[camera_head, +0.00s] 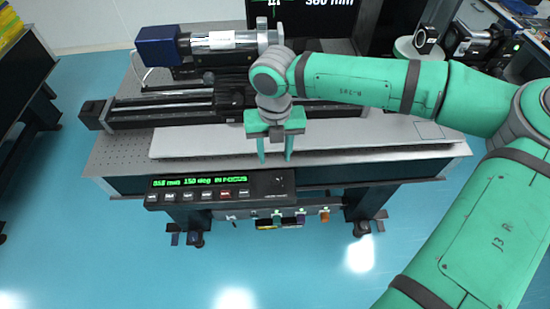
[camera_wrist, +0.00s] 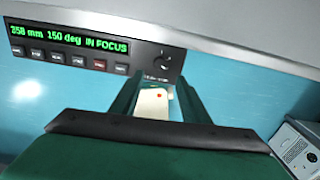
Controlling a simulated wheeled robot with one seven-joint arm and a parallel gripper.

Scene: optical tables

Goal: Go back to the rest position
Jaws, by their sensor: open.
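My gripper (camera_head: 275,158) is open, with its two green fingers pointing down in front of the optical table (camera_head: 130,160), above its front edge and the control panel. In the wrist view my gripper (camera_wrist: 157,92) shows both fingers apart. A small white piece with a red dot (camera_wrist: 152,103) appears between them; I cannot tell how far beyond the fingers it lies. The control panel (camera_head: 222,188) has a green display and a row of buttons. In the wrist view the panel (camera_wrist: 90,52) reads "150 deg IN FOCUS", with a round knob at its right.
A long rail (camera_head: 160,112) and a blue-ended cylinder (camera_head: 158,46) stand on the table behind my gripper. A monitor (camera_head: 310,18) is at the back. Small boxes (camera_head: 288,221) hang under the panel. Blue floor in front is clear. A grey box (camera_wrist: 298,150) shows at lower right in the wrist view.

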